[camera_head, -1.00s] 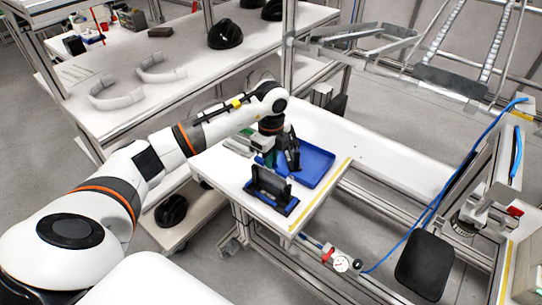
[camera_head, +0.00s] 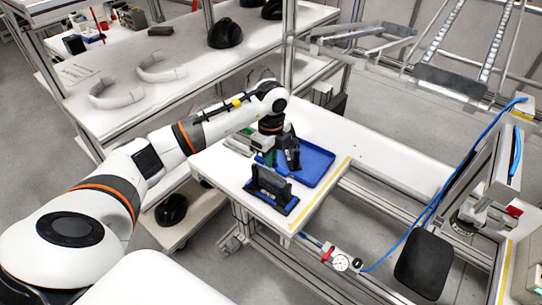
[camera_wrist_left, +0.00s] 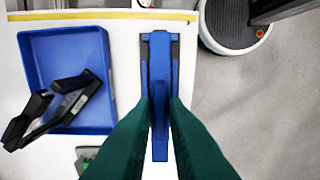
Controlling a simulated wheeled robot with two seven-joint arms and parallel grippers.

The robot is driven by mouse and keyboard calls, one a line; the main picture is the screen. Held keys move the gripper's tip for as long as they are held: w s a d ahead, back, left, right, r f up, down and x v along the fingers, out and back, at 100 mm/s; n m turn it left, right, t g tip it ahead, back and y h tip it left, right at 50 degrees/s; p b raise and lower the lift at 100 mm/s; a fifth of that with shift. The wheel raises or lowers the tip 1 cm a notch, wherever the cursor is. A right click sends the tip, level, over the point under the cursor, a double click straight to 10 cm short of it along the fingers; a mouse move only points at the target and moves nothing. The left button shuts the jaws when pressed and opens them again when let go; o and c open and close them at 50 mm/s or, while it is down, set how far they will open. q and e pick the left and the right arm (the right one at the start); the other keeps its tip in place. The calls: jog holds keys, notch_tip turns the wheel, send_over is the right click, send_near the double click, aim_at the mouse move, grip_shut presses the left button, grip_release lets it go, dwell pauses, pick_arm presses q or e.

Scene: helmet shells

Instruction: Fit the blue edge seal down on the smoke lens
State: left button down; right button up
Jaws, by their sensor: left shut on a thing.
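My left gripper (camera_wrist_left: 160,100) has green fingers and is shut on the narrow blue edge seal (camera_wrist_left: 161,138), which runs lengthwise between the fingertips in the left wrist view. In the head view, my left gripper (camera_head: 269,162) points down at the dark smoke lens (camera_head: 268,182). The lens stands upright in a blue-and-black holder (camera_head: 285,209) near the table's front edge. From above, the seal lines up closely with the holder, and the lens is hidden beneath it. I cannot tell whether the seal touches the lens. My right gripper is not in view.
A blue tray (camera_head: 318,178) lies just behind the holder, with black parts (camera_wrist_left: 75,97) in it. A small grey-and-green box (camera_head: 240,142) stands left of the tray. The white table (camera_head: 232,176) is clear left of the holder. A yellow strip (camera_head: 322,196) marks its right edge.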

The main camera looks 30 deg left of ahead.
pick_arm(q)
jog(key=shift+f, duration=0.35)
dwell(0.7)
jog(key=shift+f+b, duration=0.85)
jog(key=shift+f, duration=0.1)
jog(key=c, duration=1.4)
grip_release()
jog(key=shift+o, duration=0.2)
notch_tip(320, 180, up, 12)
jog(key=b, duration=0.2)
